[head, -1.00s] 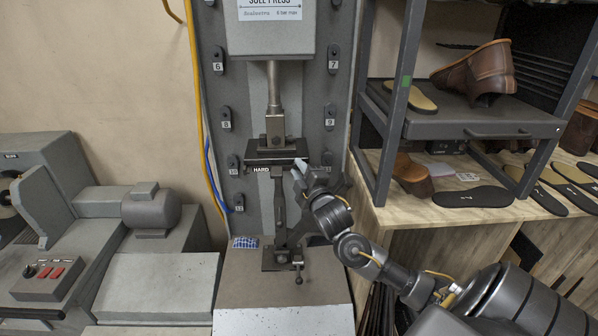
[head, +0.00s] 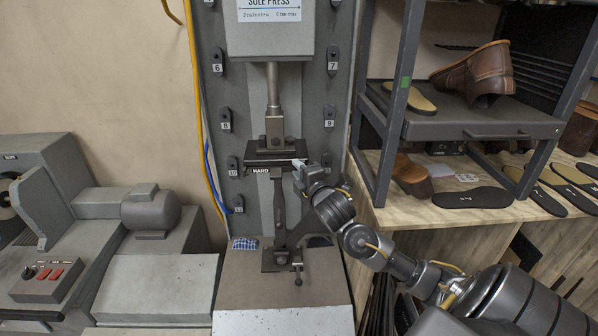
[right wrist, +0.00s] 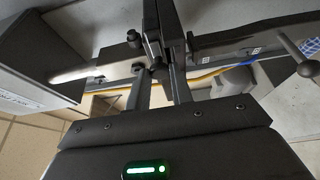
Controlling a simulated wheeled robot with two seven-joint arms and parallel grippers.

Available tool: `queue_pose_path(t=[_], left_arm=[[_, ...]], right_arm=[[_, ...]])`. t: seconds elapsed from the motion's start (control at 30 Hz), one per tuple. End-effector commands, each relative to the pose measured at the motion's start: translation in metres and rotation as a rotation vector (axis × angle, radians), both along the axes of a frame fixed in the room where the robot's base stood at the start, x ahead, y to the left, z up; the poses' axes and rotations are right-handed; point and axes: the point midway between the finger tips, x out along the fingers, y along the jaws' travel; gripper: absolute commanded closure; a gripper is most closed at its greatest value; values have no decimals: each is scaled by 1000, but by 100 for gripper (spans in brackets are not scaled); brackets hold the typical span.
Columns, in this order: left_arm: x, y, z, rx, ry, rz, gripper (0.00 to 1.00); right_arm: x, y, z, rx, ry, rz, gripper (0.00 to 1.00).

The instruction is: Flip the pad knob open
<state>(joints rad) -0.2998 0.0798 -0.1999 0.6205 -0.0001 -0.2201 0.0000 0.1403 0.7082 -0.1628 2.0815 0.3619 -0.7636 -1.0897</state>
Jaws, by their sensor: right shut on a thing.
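The sole press pad (head: 277,158) is a dark flat block with a HARD label on its front edge, under the press ram. My right gripper (head: 299,164) is at the right front corner of the pad. In the right wrist view its two fingers (right wrist: 160,88) are closed around a small dark knob (right wrist: 158,71). The knob is mostly hidden by the gripper in the head view. My left gripper is in neither current view.
The press column carries numbered hooks on both sides. A lower arm with a ball-ended lever (head: 298,281) stands below the pad. A metal shelf (head: 470,126) with shoes is close on the right. A grey machine (head: 150,213) stands on the left.

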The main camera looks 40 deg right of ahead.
Motion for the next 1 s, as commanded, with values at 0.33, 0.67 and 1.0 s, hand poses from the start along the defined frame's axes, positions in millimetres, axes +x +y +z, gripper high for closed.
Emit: queue_pose_path(t=[0.33,0.67,1.0], left_arm=[[0,0,0,0,0,0,64],[0,0,-14,0,1,0,64],[0,0,-46,0,1,0,64]], right_arm=[[0,0,-1,0,2,1,70],[-20,6,-5,-2,1,4,70],[-83,23,-5,1,1,3,70]])
